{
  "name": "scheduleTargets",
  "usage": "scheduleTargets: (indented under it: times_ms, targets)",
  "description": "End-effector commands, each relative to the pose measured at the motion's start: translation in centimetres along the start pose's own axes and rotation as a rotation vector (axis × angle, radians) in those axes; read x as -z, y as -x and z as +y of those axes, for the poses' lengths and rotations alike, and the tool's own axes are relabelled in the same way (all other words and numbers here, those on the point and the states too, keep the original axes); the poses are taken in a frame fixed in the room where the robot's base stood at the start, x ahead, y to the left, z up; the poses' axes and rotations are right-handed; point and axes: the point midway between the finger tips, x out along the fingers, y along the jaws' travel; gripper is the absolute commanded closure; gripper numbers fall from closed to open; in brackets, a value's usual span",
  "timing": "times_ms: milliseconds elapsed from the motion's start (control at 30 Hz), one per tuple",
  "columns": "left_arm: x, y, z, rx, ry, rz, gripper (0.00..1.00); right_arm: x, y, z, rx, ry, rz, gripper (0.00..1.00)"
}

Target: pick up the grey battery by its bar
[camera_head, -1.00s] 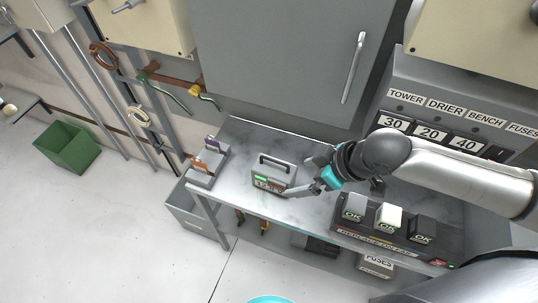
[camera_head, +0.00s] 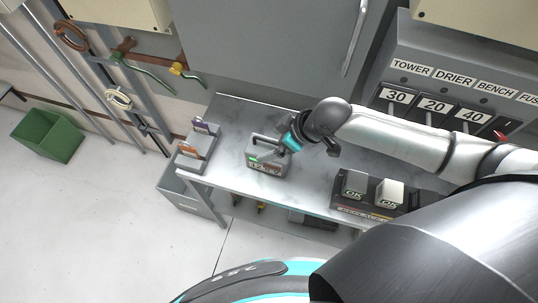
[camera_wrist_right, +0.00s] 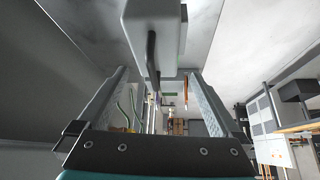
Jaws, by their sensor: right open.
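The grey battery (camera_head: 268,161), a box with a dark bar (camera_head: 265,138) on top and a green-lit display on its front, stands upright on the bench. My right gripper (camera_head: 281,147) is at the bar's right end, its fingers partly hidden by the wrist. In the right wrist view the gripper (camera_wrist_right: 158,78) is open, a finger on each side. The dark bar (camera_wrist_right: 152,55) shows between them, nearer the left finger, with a gap on both sides. The battery's pale body (camera_wrist_right: 150,15) is beyond the fingertips. My left gripper is not in view.
A small grey rack (camera_head: 196,155) with upright cards stands left of the battery. The grey cabinet (camera_head: 270,50) rises behind. The bench top (camera_head: 318,180) is clear between battery and charger.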

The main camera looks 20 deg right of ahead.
Motion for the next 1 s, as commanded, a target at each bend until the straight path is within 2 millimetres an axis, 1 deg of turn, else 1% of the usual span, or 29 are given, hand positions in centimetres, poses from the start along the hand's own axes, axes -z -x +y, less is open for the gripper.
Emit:
scheduleTargets:
  times_ms: [67, 167, 400, 500, 633, 833, 1000]
  targets:
    - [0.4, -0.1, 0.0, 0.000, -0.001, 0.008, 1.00, 0.0, -0.3, 0.0, 0.000, 0.001, 0.001, 0.00]
    - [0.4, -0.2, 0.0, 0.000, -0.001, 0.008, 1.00, 0.1, -1.1, 0.1, 0.000, 0.000, 0.000, 0.00]
    - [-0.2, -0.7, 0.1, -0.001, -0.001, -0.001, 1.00, 0.3, -4.1, 0.3, 0.000, -0.001, 0.001, 0.00]
    - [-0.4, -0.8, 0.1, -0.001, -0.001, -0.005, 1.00, 0.3, -5.0, 0.3, 0.000, 0.000, 0.000, 0.00]
    - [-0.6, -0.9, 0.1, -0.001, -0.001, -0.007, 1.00, 0.3, -5.4, 0.3, -0.001, 0.002, 0.000, 0.00]
    - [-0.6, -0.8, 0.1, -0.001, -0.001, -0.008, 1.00, 0.3, -5.3, 0.3, -0.001, 0.002, 0.000, 0.00]
    - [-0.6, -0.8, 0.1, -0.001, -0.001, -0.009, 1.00, 0.3, -5.3, 0.3, -0.001, 0.001, 0.000, 0.19]
